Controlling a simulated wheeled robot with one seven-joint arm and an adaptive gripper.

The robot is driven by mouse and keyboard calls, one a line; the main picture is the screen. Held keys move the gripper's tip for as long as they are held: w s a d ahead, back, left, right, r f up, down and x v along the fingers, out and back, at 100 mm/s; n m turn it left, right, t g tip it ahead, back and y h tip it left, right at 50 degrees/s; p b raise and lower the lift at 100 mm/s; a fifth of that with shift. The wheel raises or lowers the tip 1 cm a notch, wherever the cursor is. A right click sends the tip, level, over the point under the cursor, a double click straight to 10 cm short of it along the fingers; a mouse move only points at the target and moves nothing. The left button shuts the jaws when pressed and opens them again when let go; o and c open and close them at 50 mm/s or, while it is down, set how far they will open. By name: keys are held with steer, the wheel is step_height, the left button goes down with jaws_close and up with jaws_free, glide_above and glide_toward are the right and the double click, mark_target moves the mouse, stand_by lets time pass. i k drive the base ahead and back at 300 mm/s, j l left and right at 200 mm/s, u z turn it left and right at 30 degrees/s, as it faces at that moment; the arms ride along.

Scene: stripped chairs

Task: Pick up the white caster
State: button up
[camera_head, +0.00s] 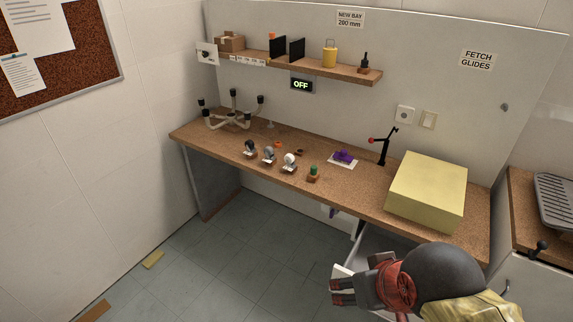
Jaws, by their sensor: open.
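The white caster (289,161) stands on the brown workbench (215,140), near its front edge. It is the rightmost of three casters in a row. A grey caster (269,155) and a darker caster (250,148) stand to its left. My gripper (335,291) is at the lower middle of the view, in front of the bench and well apart from the casters. Its fingers point left, and they look open with nothing between them.
A green-topped item (313,173) stands just right of the white caster. An upturned chair base (233,113) lies at the bench's left end. A purple item (344,157), a red-knobbed black stand (384,148) and a yellow block (427,190) are to the right. A shelf (345,72) hangs above.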

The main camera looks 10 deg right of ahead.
mark_target(289, 159)
steer(key=i+j+z, duration=0.1)
steer(key=i+j, duration=0.45)
steer(key=i, duration=0.3)
steer(key=i+j+z, duration=0.1)
steer(key=i+j, duration=0.5)
steer(key=i, duration=0.2)
steer(key=i+j+z, duration=0.1)
steer(key=i+j, duration=0.55)
steer(key=i, duration=0.15)
